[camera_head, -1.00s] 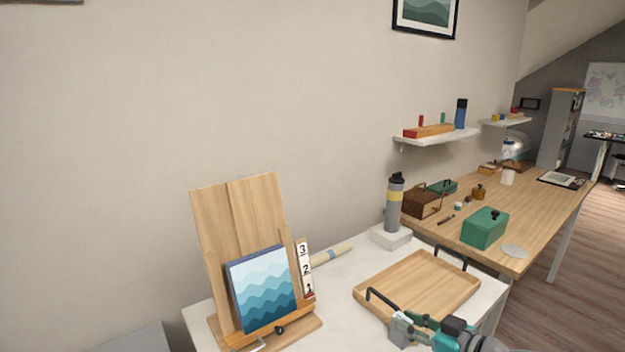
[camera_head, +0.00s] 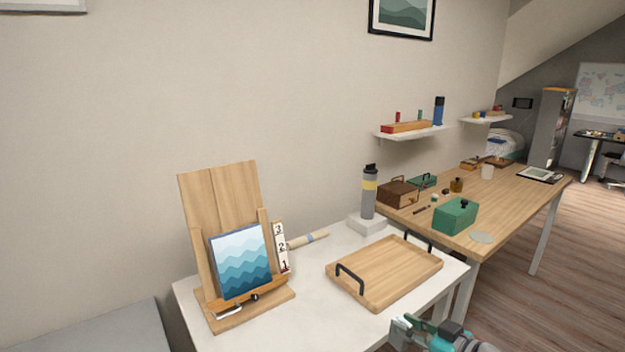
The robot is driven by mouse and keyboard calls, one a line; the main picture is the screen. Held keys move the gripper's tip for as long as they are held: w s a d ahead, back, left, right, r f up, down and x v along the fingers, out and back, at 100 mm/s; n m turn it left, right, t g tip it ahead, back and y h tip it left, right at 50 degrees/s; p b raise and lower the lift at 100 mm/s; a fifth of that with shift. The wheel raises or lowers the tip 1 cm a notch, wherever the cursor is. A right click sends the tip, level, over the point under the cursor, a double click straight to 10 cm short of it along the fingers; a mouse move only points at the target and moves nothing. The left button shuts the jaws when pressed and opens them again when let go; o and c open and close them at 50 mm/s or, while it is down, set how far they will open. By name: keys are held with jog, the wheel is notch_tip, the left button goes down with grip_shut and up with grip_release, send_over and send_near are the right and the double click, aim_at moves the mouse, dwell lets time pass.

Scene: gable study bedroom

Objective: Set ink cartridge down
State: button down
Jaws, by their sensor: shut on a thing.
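My gripper (camera_head: 402,330) is at the bottom right of the head view, partly cut off by the lower edge. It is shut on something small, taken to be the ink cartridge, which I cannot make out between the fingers. The gripper shows in front of the near right edge of the white table (camera_head: 335,325), just below the wooden tray (camera_head: 390,275) in the picture. The tray has two black handles and looks empty.
A wooden easel (camera_head: 215,190) holds a blue wave picture (camera_head: 240,262) beside a number strip (camera_head: 282,247). The wooden desk (camera_head: 520,200) carries a green box (camera_head: 455,216) and several small things.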

notch_tip(320, 180, down, 12)
jog(key=w+m+t+h, duration=0.2)
jog(key=m+h, duration=0.1)
jog(key=h, duration=0.1)
jog(key=s+f+m+h, duration=0.1)
jog(key=s+f, duration=0.3)
jog(key=f, duration=0.4)
jog(key=s+a+f+m+h, duration=0.1)
jog(key=s+f, duration=0.4)
jog(key=f, duration=0.3)
jog(key=s+f+m+h, duration=0.1)
jog(key=s+f, duration=0.3)
jog(key=f, duration=0.4)
jog(key=shift+s+a+f+m+h, duration=0.25)
jog(key=shift+a+f+m+h, duration=0.15)
jog(key=shift+h, duration=0.2)
jog(key=shift+d, duration=0.1)
